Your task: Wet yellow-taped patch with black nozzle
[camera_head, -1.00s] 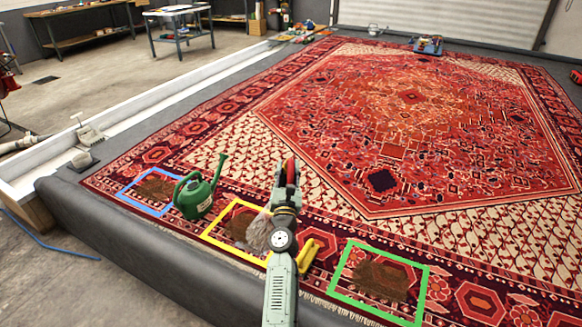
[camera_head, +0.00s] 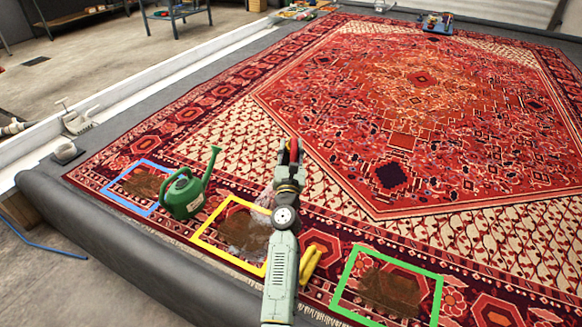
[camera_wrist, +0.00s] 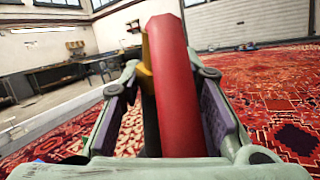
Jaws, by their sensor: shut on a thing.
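The yellow-taped patch (camera_head: 202,236) is a yellow frame on the rug's near border around a brown stain (camera_head: 236,228). My arm crosses in front of its right side. My gripper (camera_head: 290,152) is above the rug, beyond and right of this patch. It is shut on a red and black thing (camera_head: 293,146), perhaps the nozzle. In the wrist view, the held thing shows as a thick red piece (camera_wrist: 176,85) between the fingers, with yellow and black parts beside it. A pale, whitish spray or foam (camera_head: 266,195) shows at the patch's back right and faintly over the stain.
A green watering can (camera_head: 182,196) stands between the blue-taped patch (camera_head: 112,192) and the yellow one. A green-taped patch (camera_head: 437,292) lies right. A yellow object (camera_head: 310,264) lies beside my arm. The rug's middle (camera_head: 420,110) is largely clear.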

